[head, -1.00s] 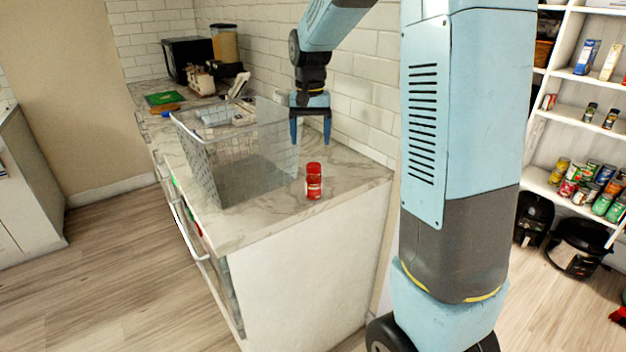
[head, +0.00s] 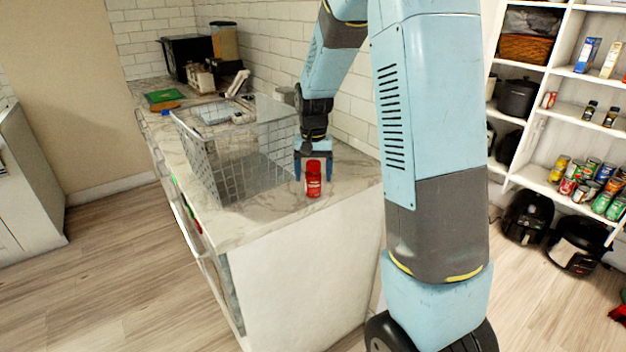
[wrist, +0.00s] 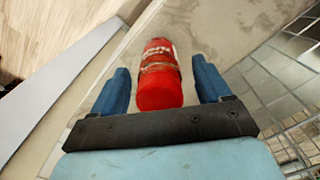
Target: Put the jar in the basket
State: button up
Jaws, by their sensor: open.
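The red jar (head: 313,180) stands upright on the marble counter near its front end. In the wrist view the jar (wrist: 160,75) shows between the two blue fingers, with a label on its side. My gripper (head: 313,180) is open, just behind the jar in the head view, with a finger on each side; in the wrist view my gripper (wrist: 160,85) has a gap between each finger and the jar. I cannot tell if the jar is fully within the fingers' reach. The wire basket (head: 215,165) stands on the counter left of the jar; its mesh also shows in the wrist view (wrist: 290,85).
The counter (head: 250,225) ends close to the jar at the front and right. A tiled wall (head: 355,100) runs behind it. A green board (head: 163,97) and appliances stand at the far end. Shelves with cans (head: 590,180) are at the right.

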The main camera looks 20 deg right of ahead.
jog(key=shift+f, duration=0.35)
jog(key=shift+r, duration=0.1)
jog(key=c, duration=1.3)
